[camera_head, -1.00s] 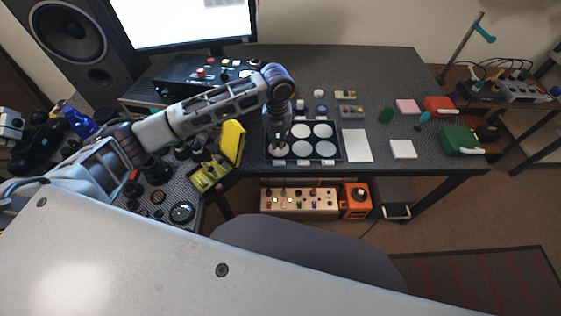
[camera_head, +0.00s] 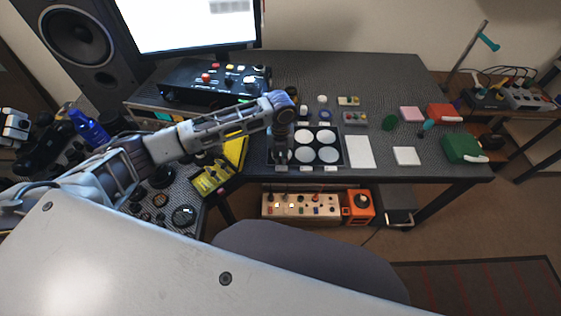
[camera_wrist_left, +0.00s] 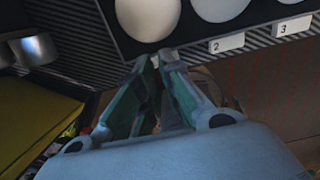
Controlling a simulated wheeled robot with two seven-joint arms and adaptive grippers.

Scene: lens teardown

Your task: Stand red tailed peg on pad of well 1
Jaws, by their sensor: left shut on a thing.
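My left gripper (camera_head: 281,158) points down over the front left well of the dark tray (camera_head: 342,150). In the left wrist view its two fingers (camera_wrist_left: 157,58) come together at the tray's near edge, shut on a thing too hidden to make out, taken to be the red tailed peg. The white pad of well 1 (camera_wrist_left: 148,15) shows just beyond the fingertips. Whether the peg touches it cannot be told. Labels 2 (camera_wrist_left: 226,43) and 3 (camera_wrist_left: 292,27) show to the right. My right gripper is not in view.
Other white pads (camera_head: 328,154) fill the tray. A white sheet (camera_head: 359,151) lies to its right, and a yellow case (camera_head: 212,178) to its left. The right of the desk has free room between things.

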